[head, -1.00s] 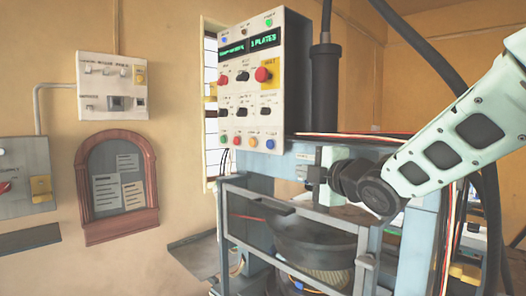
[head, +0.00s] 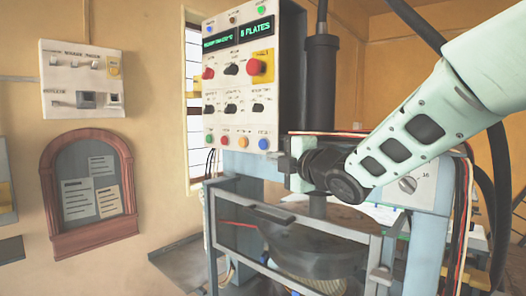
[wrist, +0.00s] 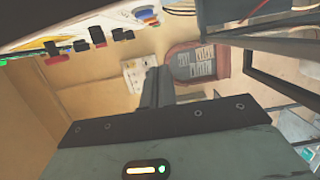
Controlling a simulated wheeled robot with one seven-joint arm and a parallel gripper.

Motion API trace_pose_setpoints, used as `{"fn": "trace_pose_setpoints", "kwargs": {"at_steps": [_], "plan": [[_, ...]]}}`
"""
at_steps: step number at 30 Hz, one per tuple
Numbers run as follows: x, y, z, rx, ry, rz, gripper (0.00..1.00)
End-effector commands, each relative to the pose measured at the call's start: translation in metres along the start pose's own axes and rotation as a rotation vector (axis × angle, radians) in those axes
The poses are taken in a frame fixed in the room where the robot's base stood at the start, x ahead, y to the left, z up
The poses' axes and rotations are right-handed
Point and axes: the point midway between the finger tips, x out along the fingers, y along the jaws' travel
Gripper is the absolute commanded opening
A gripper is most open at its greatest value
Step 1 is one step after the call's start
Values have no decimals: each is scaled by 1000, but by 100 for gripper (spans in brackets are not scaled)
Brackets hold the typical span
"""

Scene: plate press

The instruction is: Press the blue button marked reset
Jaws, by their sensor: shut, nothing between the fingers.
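The control panel (head: 238,100) is a white upright box with a dark side. Its bottom row holds green, red and orange buttons and, at the right end, a blue button (head: 264,144). The button labels are too small to read. My gripper (head: 285,165) is shut and empty, to the right of and slightly below the blue button in the head view, apparently apart from it. The fingertips are hard to make out there. In the wrist view, the shut fingers (wrist: 157,88) point towards the far wall, and a blue button (wrist: 146,13) shows near the top edge.
Above the row are knobs, red buttons, one on a yellow plate (head: 262,67), and green displays. Below stands the press frame with a grey guard rail (head: 270,213). A wall box (head: 83,80) and an arched notice board (head: 88,190) are at left. A black hose runs at right.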

Motion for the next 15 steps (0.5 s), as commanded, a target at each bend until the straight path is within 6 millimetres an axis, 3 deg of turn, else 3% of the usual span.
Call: {"fn": "trace_pose_setpoints", "kwargs": {"at_steps": [15], "plan": [[86, 4, 0, -2, 0, -2, 0]]}}
